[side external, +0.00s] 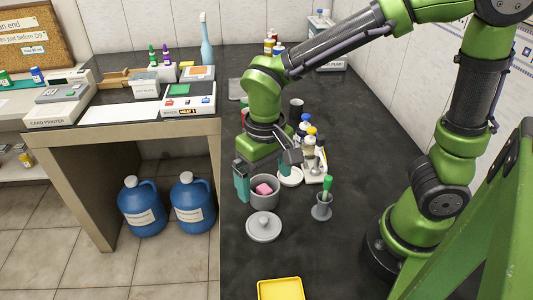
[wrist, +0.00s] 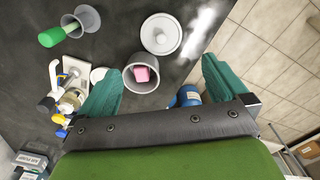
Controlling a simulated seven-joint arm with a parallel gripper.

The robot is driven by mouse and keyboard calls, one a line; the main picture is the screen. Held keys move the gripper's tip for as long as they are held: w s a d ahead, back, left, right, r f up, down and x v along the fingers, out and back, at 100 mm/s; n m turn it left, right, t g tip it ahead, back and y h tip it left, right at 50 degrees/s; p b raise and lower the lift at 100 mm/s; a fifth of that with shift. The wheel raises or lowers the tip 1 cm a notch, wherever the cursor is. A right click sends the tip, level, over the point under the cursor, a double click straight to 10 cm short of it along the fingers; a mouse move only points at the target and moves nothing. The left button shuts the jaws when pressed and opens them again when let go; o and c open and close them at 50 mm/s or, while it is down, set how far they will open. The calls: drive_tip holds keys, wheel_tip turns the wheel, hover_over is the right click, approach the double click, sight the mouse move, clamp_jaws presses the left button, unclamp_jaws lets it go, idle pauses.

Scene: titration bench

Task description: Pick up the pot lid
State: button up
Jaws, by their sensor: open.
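The pot lid (side external: 263,227) is a round light-grey disc with a small knob. It lies flat on the dark bench, in front of the grey pot (side external: 265,199). In the wrist view the lid (wrist: 161,36) is at the top middle, just beyond the pot (wrist: 131,82). A pink block (wrist: 141,73) sits inside the pot. My gripper (side external: 262,178) has teal fingers and is open and empty. In the wrist view its fingers (wrist: 160,88) are wide apart, and the lid lies beyond their tips. In the side view my gripper is above and behind the pot, apart from the lid.
A grey cup with a green-handled tool (side external: 322,206) stands right of the lid. A white tray of bottles (side external: 315,172) and a white dish (side external: 290,177) stand behind. A yellow tray (side external: 281,289) lies at the front. The bench's left edge is close to the lid.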

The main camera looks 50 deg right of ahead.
sight(265, 221)
wheel_tip(265, 221, down, 14)
drive_tip(key=shift+r, duration=0.1)
drive_tip(key=c, duration=0.8)
drive_tip(key=shift+o, duration=0.2)
wheel_tip(265, 221, up, 9)
drive_tip(key=shift+w+d+r, duration=0.1)
drive_tip(key=w+d+r+m, duration=0.3)
drive_tip(key=w+d+m, duration=0.2)
drive_tip(key=d+m, duration=0.1)
drive_tip(key=shift+f, duration=2.95)
